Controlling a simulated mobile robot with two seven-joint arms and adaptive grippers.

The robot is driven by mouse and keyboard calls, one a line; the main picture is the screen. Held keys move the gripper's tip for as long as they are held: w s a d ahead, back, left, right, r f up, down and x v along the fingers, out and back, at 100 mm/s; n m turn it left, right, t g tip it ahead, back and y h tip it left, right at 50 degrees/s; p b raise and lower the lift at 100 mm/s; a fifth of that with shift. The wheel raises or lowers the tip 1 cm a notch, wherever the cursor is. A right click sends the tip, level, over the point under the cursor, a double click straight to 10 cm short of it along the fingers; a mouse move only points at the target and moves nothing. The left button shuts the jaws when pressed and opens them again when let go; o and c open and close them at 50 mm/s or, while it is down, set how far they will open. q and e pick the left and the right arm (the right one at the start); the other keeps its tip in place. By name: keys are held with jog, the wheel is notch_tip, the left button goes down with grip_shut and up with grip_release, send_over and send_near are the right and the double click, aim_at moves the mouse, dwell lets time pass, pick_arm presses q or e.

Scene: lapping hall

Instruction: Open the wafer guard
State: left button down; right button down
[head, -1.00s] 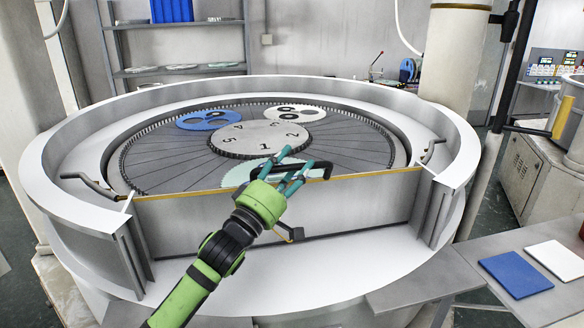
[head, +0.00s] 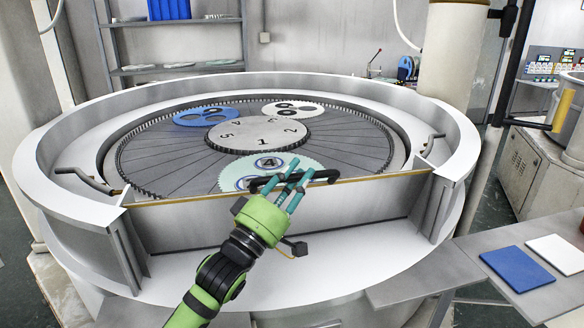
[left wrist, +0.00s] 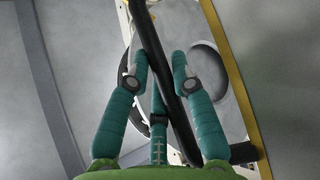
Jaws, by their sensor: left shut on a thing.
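The wafer guard (head: 200,226) is a grey metal panel with a yellow top edge, set across the front of the round machine. A black bar handle (head: 325,176) is at its top edge. My left gripper (head: 292,184) is shut on this handle, with teal fingers around the bar. In the left wrist view, the black handle (left wrist: 172,80) runs between the fingers of my left gripper (left wrist: 160,62), and the guard's yellow edge (left wrist: 231,70) is at the right. My right gripper is not in view.
Behind the guard, a teal disc marked A (head: 238,172) lies on the round plate, with a blue disc (head: 190,119) and a white disc (head: 309,112) further back. The white rim (head: 70,208) surrounds it. A side table (head: 455,262) holds a blue pad (head: 516,271) and a white pad (head: 555,251).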

pick_arm(q)
jog(key=s+d+f+m+h+b, duration=0.1)
jog(key=s+d+f+m+b, duration=0.1)
jog(key=s+f, duration=0.2)
jog(key=shift+s+f+b, duration=0.15)
jog(key=shift+s+b, duration=0.2)
jog(key=shift+s, duration=0.95)
